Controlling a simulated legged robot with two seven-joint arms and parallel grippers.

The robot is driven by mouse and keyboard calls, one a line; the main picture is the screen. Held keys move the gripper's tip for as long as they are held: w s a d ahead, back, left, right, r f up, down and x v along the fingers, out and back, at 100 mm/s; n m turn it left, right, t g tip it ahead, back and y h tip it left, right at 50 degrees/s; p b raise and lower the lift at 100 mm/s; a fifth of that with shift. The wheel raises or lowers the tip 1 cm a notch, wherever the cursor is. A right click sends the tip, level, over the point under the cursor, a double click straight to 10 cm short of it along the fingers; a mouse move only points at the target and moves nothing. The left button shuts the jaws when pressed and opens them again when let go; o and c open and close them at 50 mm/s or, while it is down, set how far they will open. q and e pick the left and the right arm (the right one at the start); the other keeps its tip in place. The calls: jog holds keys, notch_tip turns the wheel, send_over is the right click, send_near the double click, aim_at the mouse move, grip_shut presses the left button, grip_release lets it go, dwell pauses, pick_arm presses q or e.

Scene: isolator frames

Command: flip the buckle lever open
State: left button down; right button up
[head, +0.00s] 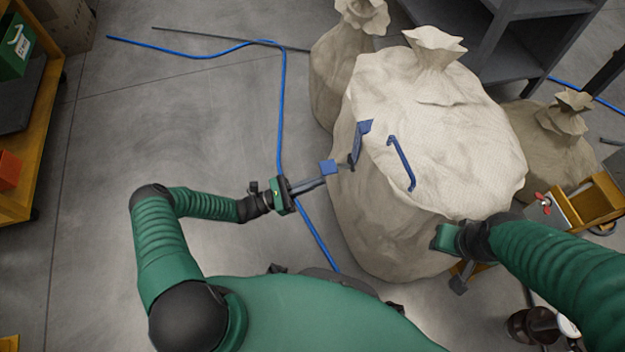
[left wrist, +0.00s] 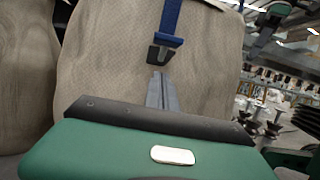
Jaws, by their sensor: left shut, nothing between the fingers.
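A blue strap (head: 361,138) lies over the left side of the big beige sack (head: 440,125). A dark buckle (head: 352,160) hangs at its lower end, and a small blue piece (head: 328,167) shows just left of it. In the left wrist view the blue strap (left wrist: 170,18) runs down into the black buckle (left wrist: 164,46), which has a flared lower edge. My left gripper (head: 332,174) is shut and empty, its tips close to the buckle. In the left wrist view the fingertips (left wrist: 160,78) point at the buckle from just below. Contact is unclear. My right gripper (head: 459,280) is partly hidden by its wrist.
A second blue strap or handle (head: 401,163) lies on the sack top. Other sacks stand behind and right. A blue hose (head: 282,110) crosses the floor. A dark shelf (head: 520,35) stands at the back, an orange cart (head: 595,205) at right.

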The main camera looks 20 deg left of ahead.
pick_arm(q)
jog(key=p+v, duration=0.2)
jog(key=v, duration=0.8)
jog(key=shift+a+r, duration=0.2)
jog(key=shift+r, duration=0.15)
jog(key=shift+d, duration=0.1)
